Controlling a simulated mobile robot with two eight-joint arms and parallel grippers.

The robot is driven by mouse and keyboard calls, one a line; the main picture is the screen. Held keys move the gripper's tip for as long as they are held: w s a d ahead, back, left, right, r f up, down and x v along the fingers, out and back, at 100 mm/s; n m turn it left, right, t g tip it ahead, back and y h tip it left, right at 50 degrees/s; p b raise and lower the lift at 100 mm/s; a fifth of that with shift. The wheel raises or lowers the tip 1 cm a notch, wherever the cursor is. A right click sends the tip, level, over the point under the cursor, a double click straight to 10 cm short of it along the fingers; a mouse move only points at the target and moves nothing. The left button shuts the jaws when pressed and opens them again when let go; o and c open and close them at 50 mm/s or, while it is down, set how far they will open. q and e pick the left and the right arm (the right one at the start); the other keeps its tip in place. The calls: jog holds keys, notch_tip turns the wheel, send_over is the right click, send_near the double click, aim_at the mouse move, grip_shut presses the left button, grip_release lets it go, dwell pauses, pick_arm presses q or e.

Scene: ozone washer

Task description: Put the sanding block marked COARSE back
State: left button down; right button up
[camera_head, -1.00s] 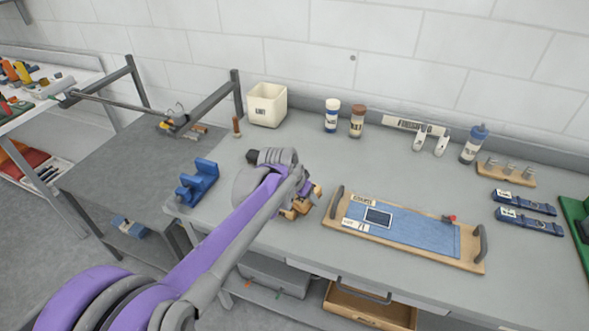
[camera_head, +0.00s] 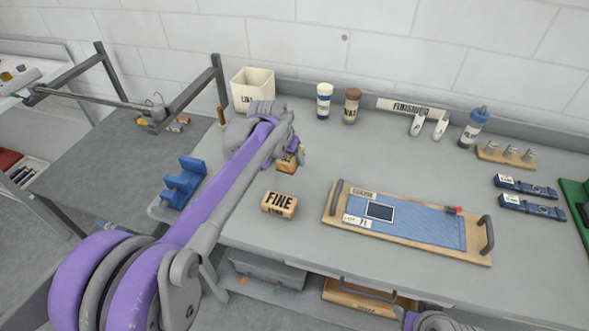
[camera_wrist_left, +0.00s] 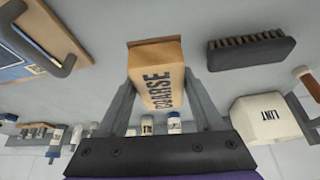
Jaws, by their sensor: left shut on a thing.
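The COARSE sanding block (camera_wrist_left: 157,75) is a tan block with dark lettering, held between the fingers of my left gripper (camera_wrist_left: 163,95) in the left wrist view. In the head view my left gripper (camera_head: 291,151) is over the bench, and the held block (camera_head: 287,162) shows partly below it. The gripper is shut on the block. Whether the block touches the bench is hard to tell. A second tan block marked FINE (camera_head: 279,205) lies on the bench nearer the front edge, apart from the gripper.
A white LINT bin (camera_head: 252,88) stands behind my left gripper. A dark brush (camera_wrist_left: 251,51) lies beside the held block in the wrist view. A wooden tray (camera_head: 335,213) with blue sheet is to the right. Two bottles (camera_head: 324,101) (camera_head: 351,106) stand at the back.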

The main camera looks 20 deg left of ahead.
pick_arm(q)
jog(key=shift+n+g+y, duration=0.3)
jog(key=shift+n+y, duration=0.1)
jog(key=shift+n, duration=0.4)
jog(key=w+r, duration=0.4)
jog(key=shift+d, duration=0.25)
notch_tip(320, 180, down, 10)
jog(key=shift+r, duration=0.15)
jog(key=shift+f+b, duration=0.3)
jog(key=shift+f, duration=0.15)
jog(key=shift+c, duration=0.2)
grip_release()
jog(key=shift+r, duration=0.1)
